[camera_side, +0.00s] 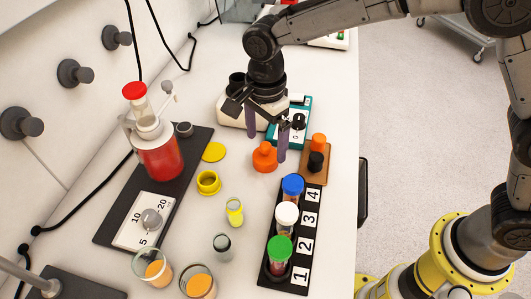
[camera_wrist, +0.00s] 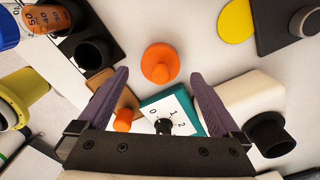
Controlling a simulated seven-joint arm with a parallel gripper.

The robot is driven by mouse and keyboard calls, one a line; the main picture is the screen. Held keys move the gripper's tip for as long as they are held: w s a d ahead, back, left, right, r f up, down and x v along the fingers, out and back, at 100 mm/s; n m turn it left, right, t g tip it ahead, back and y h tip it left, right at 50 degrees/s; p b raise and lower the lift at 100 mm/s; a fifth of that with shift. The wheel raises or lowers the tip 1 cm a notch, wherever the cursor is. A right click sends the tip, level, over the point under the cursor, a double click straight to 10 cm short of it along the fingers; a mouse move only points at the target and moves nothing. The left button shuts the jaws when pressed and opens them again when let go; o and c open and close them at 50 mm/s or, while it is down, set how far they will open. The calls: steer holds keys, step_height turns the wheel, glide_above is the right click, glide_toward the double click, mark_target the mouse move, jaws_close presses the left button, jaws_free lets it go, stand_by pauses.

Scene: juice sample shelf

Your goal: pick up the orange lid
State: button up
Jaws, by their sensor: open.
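The orange lid (camera_side: 264,158), a round piece with a raised knob, sits on the white table in the side view. It also shows in the wrist view (camera_wrist: 160,63), between and just beyond the fingertips. My gripper (camera_side: 267,148) is open, with its two purple fingers pointing down above and around the lid's area; the wrist view shows the gap between the fingers empty (camera_wrist: 159,73). I cannot tell the exact height of the fingertips over the lid. A smaller orange cap (camera_side: 318,141) stands on a brown wooden block to the right.
A teal-edged dial device (camera_side: 271,131) and the wooden block (camera_side: 307,176) are close to the gripper. A numbered black rack (camera_side: 262,270) holds capped tubes in front. A yellow disc (camera_side: 214,152) and yellow ring (camera_side: 208,183) lie left, beside a red-filled vessel (camera_side: 160,158).

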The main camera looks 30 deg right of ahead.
mark_target(264, 160)
steer(key=shift+f, duration=1.25)
steer(key=c, duration=1.3)
